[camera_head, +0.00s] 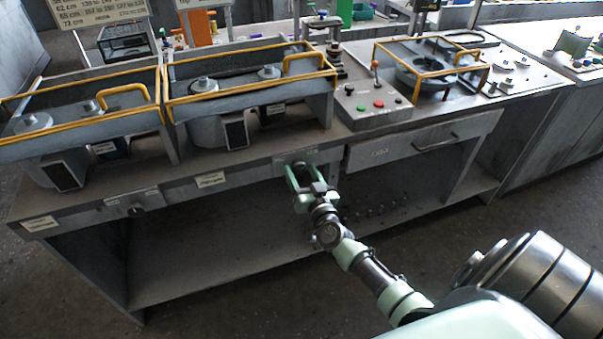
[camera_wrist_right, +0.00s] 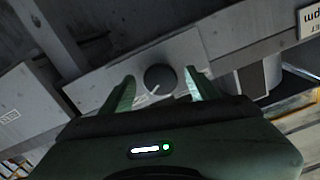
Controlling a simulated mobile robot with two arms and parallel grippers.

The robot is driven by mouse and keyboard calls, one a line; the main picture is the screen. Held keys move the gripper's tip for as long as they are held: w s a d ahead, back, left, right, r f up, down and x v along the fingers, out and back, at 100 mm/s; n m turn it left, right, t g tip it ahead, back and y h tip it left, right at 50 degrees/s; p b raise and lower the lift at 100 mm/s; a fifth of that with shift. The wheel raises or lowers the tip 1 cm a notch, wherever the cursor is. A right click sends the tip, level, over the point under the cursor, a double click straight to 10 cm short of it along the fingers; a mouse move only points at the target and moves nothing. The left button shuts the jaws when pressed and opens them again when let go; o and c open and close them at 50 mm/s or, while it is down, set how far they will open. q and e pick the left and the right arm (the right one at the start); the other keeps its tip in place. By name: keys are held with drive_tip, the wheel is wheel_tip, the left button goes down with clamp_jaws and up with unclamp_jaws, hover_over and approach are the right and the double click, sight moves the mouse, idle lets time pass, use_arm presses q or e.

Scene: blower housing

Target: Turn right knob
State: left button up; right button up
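The right knob (camera_wrist_right: 160,78) is a round dark dial with a light pointer line, set on a grey plate on the bench's front edge. In the right wrist view it lies between the two green fingers of my right gripper (camera_wrist_right: 159,84). The fingers are open, with a visible gap on each side of the knob; I cannot tell how deep they reach around it. In the head view my right gripper (camera_head: 301,177) is at the bench front, and it mostly hides the knob there. My left gripper is not in view.
Another dark knob (camera_head: 137,211) sits farther left on the bench front (camera_head: 75,215). A drawer (camera_head: 420,150) is to the right of my gripper. Above are yellow-railed trays (camera_head: 250,92) and a control box (camera_head: 372,106) with coloured buttons. Below is an open shelf (camera_head: 230,245).

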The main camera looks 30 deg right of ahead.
clamp_jaws()
drive_tip(key=shift+m, duration=0.4)
drive_tip(key=m, duration=0.2)
drive_tip(key=shift+m, duration=0.3)
drive_tip(key=shift+m+b, duration=0.3)
drive_tip(key=shift+m, duration=1.6)
drive_tip(key=shift+o, duration=0.6)
unclamp_jaws()
